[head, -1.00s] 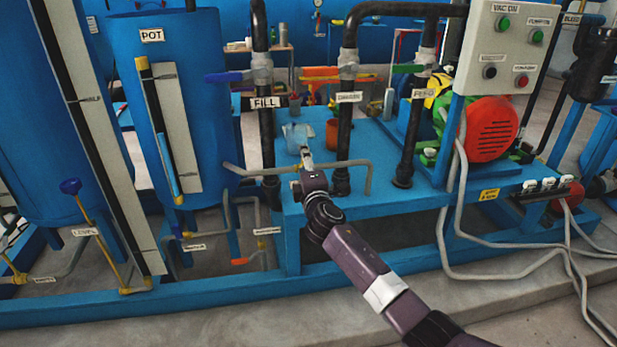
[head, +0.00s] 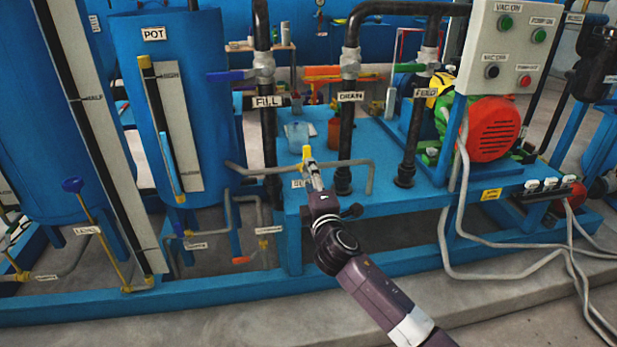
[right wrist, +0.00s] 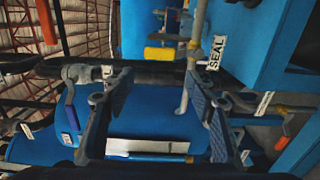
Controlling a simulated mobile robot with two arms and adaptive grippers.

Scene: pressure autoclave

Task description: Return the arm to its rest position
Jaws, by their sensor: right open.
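My right arm comes in from the lower right in the head view. Its gripper (head: 314,180) is in front of the low pipe at the front of the blue skid. In the right wrist view the two fingers (right wrist: 158,85) stand wide apart with nothing held between them. The yellow valve handle (head: 307,154) shows just past the fingertips in the head view. It also shows in the right wrist view (right wrist: 165,54), beyond the fingers, beside the SEAL label (right wrist: 215,52). The handle looks apart from the fingers. My left gripper is not in view.
The black FILL pipe (head: 267,135), DRAIN pipe (head: 346,130) and another black pipe (head: 411,135) stand behind the gripper. The blue POT tank (head: 205,80) is at left. A red motor (head: 490,128) and a control panel (head: 515,55) are at right. The floor in front is clear.

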